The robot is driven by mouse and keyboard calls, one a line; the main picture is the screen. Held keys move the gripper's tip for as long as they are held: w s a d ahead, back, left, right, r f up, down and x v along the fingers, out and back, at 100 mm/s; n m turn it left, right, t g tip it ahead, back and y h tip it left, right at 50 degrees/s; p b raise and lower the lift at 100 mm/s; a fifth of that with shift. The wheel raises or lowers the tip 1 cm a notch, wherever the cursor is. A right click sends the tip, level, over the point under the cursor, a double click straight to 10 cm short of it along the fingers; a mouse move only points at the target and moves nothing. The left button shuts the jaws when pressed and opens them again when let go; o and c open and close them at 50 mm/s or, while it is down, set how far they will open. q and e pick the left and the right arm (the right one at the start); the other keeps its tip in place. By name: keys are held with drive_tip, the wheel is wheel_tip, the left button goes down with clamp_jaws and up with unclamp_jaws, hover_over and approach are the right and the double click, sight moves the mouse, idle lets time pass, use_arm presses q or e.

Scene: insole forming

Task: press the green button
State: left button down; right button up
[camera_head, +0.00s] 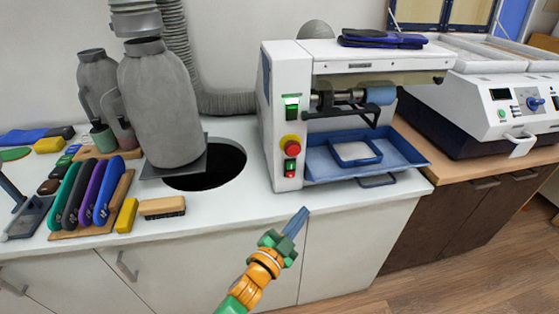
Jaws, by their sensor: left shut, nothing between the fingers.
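The white machine (284,80) stands on the counter with a narrow control panel on its front left. A green switch (291,112) sits high on that panel, below a small lit green-white piece. Below it is a red knob (289,142) on a yellow base, then a small dark plate with a green button (291,165) and a red one under it. My left gripper (304,211) is shut and empty, its blue fingers pointing up in front of the counter edge, below the panel and apart from it. My right gripper is out of view.
A blue tray (408,153) juts from the machine's front. A brush (162,207), a yellow block (126,215) and several coloured insole-shaped pieces lie at the left. A grey vessel (165,110) stands beside a dark round hole (215,176). Another white machine (480,100) is at right.

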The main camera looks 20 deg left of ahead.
sight(291, 166)
use_arm(q)
drive_tip(key=shift+t, duration=0.5)
drive_tip(key=r, duration=0.4)
drive_tip(key=shift+w+a, duration=0.25)
drive_tip(key=shift+a, duration=0.1)
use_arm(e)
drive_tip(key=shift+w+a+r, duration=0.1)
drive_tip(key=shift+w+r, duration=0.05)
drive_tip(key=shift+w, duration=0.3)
use_arm(q)
drive_tip(key=w+a+b, duration=0.3)
drive_tip(key=w+a, duration=0.2)
drive_tip(key=w, duration=0.2)
drive_tip(key=shift+w, duration=0.15)
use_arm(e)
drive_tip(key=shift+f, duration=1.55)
use_arm(q)
drive_tip(key=shift+w+a, duration=0.25)
drive_tip(key=shift+w, duration=0.1)
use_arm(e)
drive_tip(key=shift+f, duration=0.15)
